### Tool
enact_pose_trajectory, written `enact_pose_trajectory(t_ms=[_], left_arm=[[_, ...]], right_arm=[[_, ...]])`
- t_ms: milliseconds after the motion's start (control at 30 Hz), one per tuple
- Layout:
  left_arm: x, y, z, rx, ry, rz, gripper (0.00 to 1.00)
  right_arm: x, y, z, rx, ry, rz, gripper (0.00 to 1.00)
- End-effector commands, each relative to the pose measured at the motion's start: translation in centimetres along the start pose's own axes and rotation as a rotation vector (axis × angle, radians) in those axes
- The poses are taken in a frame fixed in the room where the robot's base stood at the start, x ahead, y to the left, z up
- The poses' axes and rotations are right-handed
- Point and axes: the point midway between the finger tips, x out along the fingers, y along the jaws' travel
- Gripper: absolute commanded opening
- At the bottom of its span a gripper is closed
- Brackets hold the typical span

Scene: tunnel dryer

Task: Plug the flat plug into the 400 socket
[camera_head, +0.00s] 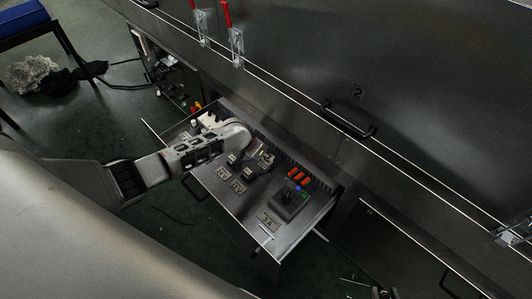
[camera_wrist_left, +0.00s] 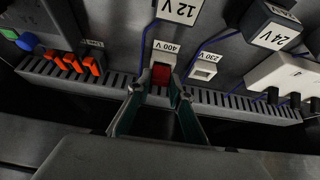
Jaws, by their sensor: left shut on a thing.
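My left gripper (camera_wrist_left: 159,92) is at the 400 V socket (camera_wrist_left: 163,56), its green-lined fingers on either side of a small red block that looks like the flat plug (camera_wrist_left: 160,74). The red block is right against the white 400 V socket; I cannot tell how far it sits in. In the head view my left arm reaches over the open panel drawer (camera_head: 251,221) and its wrist hides the socket and plug. My right gripper (camera_head: 384,292) shows only partly at the bottom edge of the head view, away from the panel; its jaws are unclear.
A 230 V socket (camera_wrist_left: 203,71) sits just right of the 400 V one. Boxes labelled 12 V (camera_wrist_left: 178,10) and 24 V (camera_wrist_left: 272,27) stand close behind. Orange switches (camera_wrist_left: 73,63) and a slotted duct (camera_wrist_left: 112,79) lie near. A joystick box (camera_head: 289,203) is on the panel.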

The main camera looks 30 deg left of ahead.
Motion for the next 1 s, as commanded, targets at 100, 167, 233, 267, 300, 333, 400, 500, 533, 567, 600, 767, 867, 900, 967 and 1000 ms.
enact_pose_trajectory(t_ms=[100,167,233,267,300,333,400,500,533,567,600,767,867,900,967,1000], left_arm=[[0.2,0.0,0.2,0.0,-0.002,0.0,0.33],[0.1,0.0,0.1,0.0,-0.001,0.0,0.4],[0.1,0.0,0.1,0.0,-0.001,0.0,0.4],[0.1,0.0,0.1,0.0,-0.001,0.0,0.4],[0.1,0.0,0.1,0.0,-0.001,0.0,0.4],[0.1,0.0,0.1,0.0,-0.001,0.0,0.4],[0.1,0.0,0.1,-0.001,-0.001,0.0,0.4],[0.1,0.0,0.2,-0.001,-0.001,0.0,0.4],[0.0,0.0,0.2,-0.001,-0.002,0.0,0.4],[-0.1,0.0,0.2,-0.001,-0.002,0.0,0.4],[-0.4,0.0,0.2,-0.001,-0.001,0.001,0.4],[-2.0,0.0,0.1,0.0,0.001,0.001,0.4],[-3.6,0.0,0.2,0.002,0.0,0.001,0.4],[-4.2,-0.1,0.2,0.001,0.001,0.0,0.4],[-5.2,0.0,0.2,0.002,0.001,0.0,0.4],[-5.9,-0.1,0.1,0.001,0.001,-0.001,0.4]], right_arm=[[0.0,-0.1,0.2,-0.001,-0.003,-0.001,0.23],[0.0,0.0,0.2,-0.001,-0.003,-0.001,0.23],[0.0,0.0,0.2,-0.001,-0.002,-0.001,0.23],[0.0,-0.1,0.2,-0.001,-0.002,-0.001,0.23],[0.0,-0.1,0.1,-0.001,-0.002,-0.001,0.23],[0.0,-0.1,0.1,-0.001,-0.002,-0.001,0.23],[0.0,-0.1,0.2,-0.001,-0.002,-0.002,0.23],[0.1,-0.1,0.2,0.001,-0.004,-0.002,0.23],[0.1,-0.1,0.2,0.001,-0.003,-0.002,0.23],[0.1,-0.1,0.2,0.001,-0.003,-0.002,0.23],[0.1,-0.1,0.2,0.001,-0.003,-0.002,0.23],[0.0,-0.1,0.1,0.001,-0.003,-0.002,0.23],[0.0,-0.1,0.1,0.001,-0.002,-0.001,0.23],[0.0,-0.1,0.1,0.001,-0.002,-0.001,0.23],[0.0,-0.1,0.1,0.0,-0.002,-0.001,0.23],[0.0,-0.1,0.1,0.0,-0.002,-0.001,0.23]])
